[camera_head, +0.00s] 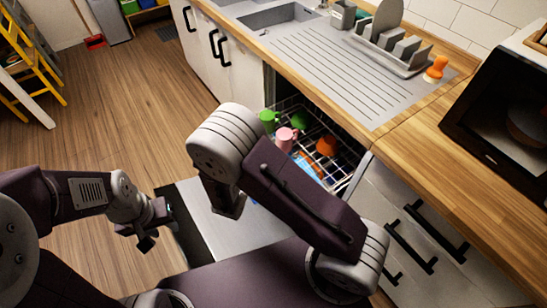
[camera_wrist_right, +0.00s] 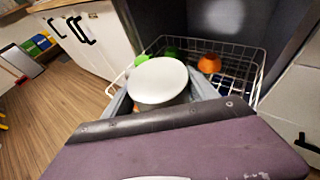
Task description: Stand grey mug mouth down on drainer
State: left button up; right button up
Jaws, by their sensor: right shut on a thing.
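My right gripper (camera_wrist_right: 158,98) is shut on a pale grey mug (camera_wrist_right: 157,80). The mug shows a flat, closed round face toward the wrist camera; its handle is not visible.
The dishwasher is open, with its door (camera_head: 215,222) down. Its wire rack (camera_head: 340,180) holds green mugs (camera_head: 267,116), a pink mug (camera_head: 285,138) and an orange mug (camera_head: 326,146). A grey dish rack (camera_head: 400,65) and an orange object (camera_head: 436,68) stand behind the ribs. A dark appliance (camera_head: 500,115) stands right.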

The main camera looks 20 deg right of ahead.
jog(key=w+d+r+n+t+y+p, duration=0.1)
jog(key=w+d+r+p, duration=0.3)
jog(key=w+r, duration=0.3)
jog(key=w+d+r+p, duration=0.4)
jog(key=w+r, duration=0.2)
jog(key=w, duration=0.2)
jog(key=d+r+m+g+h+p, duration=0.1)
jog(key=d+r+p, duration=0.3)
jog(key=d, duration=0.5)
jog(key=s+d+r+m+g+h+p, duration=0.1)
jog(key=d+r, duration=0.4)
jog(key=d, duration=0.5)
jog(key=d+r+m+g+h+p, duration=0.1)
jog(key=d+r+m+p, duration=0.15)
jog(key=d+r, duration=0.45)
jog(key=shift+n, duration=0.45)
jog(key=f+b, duration=0.2)
jog(key=f, duration=0.2)
jog(key=d+f+b, duration=0.1)
jog(key=f+b, duration=0.1)
jog(key=f, duration=0.1)
jog(key=d+f+b, duration=0.1)
jog(key=f+b, duration=0.2)
jog(key=f, duration=0.1)
jog(key=shift+s+f, duration=0.15)
jog(key=shift+f, duration=0.2)
jog(key=shift+f+b, duration=0.2)
jog(key=shift+b, duration=0.1)
jog(key=shift+f+b, duration=0.35)
jog(key=shift+b, duration=0.15)
